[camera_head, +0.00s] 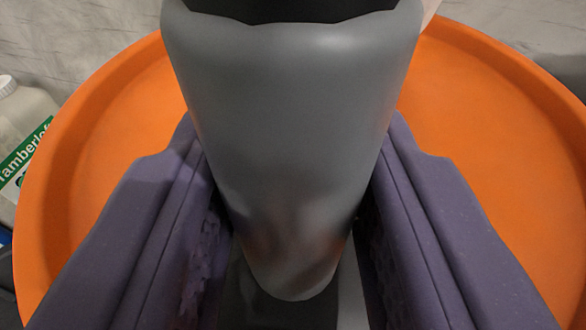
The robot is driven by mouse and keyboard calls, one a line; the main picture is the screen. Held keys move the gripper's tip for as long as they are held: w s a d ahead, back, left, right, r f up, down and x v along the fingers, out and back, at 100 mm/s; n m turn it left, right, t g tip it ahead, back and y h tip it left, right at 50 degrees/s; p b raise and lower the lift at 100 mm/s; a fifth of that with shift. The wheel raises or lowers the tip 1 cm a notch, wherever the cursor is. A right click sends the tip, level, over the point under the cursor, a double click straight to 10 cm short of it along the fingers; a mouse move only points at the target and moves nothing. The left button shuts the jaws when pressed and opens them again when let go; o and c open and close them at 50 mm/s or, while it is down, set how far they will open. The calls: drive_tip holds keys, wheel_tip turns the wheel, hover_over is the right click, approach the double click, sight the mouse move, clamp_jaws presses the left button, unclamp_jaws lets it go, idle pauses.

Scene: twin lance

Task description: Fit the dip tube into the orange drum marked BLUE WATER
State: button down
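A thick grey cylinder, which I take to be the dip tube (290,75), fills the middle of the view. It has a dark upper end cut off by the top edge. My gripper (292,185) has its two purple fingers on either side of it, closed against its sides. Behind and beneath is the round orange top of a drum (485,110) with a raised rim. No marking shows on it, so I cannot tell if it is the BLUE WATER drum.
A pale container (22,120) with a white cap and a green label reading "Tamberlo..." stands left of the drum. A dark object (568,75) shows at the right edge. Grey floor or wall lies behind.

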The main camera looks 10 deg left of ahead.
drive_tip(key=c, duration=0.6)
unclamp_jaws()
drive_tip(key=shift+s, duration=0.1)
drive_tip(key=p+v, duration=0.2)
drive_tip(key=v, duration=0.5)
drive_tip(key=shift+s+p, duration=0.15)
drive_tip(key=shift+p, duration=0.2)
drive_tip(key=shift+s, duration=0.15)
drive_tip(key=shift+d, duration=0.1)
